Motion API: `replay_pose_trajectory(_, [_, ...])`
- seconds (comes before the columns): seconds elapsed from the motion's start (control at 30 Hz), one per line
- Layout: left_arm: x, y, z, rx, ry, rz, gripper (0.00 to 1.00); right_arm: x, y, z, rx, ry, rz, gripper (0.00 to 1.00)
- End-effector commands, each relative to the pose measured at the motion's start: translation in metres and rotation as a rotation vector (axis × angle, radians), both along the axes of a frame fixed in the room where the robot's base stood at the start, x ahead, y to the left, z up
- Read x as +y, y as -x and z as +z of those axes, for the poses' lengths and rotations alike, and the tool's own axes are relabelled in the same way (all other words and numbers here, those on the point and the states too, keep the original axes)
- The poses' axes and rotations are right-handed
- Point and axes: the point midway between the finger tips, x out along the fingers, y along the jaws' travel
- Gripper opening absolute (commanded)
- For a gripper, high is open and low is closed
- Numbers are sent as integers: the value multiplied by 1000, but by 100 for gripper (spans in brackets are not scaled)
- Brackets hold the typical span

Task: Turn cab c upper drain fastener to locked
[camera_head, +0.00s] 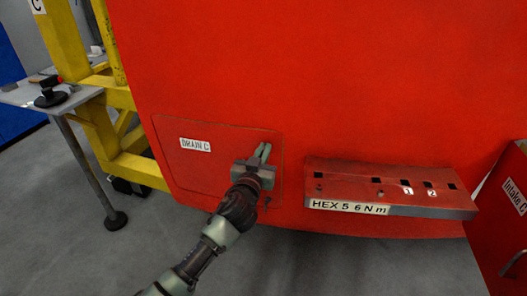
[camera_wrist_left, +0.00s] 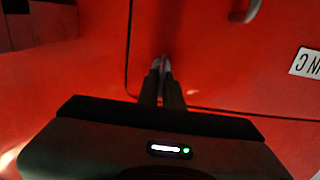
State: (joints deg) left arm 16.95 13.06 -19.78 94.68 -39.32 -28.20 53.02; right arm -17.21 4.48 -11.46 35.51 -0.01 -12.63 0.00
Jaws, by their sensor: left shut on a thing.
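The drain panel (camera_head: 192,172) is a red rounded door with a white DRAIN C label (camera_head: 195,144), set low in the red nosecone. My left gripper (camera_head: 264,150) is at the panel's right edge, with its fingers against the red surface. In the left wrist view its two fingers (camera_wrist_left: 162,66) are shut on the upper drain fastener, which they mostly hide. I cannot tell how the fastener is turned. A small dark fitting (camera_head: 267,201) shows lower on the panel's right side. My right gripper is not in view.
A red tool rack (camera_head: 385,177) labelled HEX 5 6 N m juts out to the right of my left gripper. Yellow frame posts (camera_head: 72,45) and a grey table (camera_head: 75,97) stand at the left. A red box (camera_head: 512,185) stands at the far right.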

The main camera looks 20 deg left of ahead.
Motion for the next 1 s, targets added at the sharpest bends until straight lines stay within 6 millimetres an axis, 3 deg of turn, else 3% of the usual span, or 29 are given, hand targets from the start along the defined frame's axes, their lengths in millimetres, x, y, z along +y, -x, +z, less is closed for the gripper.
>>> replay_pose_trajectory(0.37, [-3,0,-1,12,-220,0,0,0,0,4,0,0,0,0])
replay_pose_trajectory(1.0, [-9,0,-5,37,-828,-1,0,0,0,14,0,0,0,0])
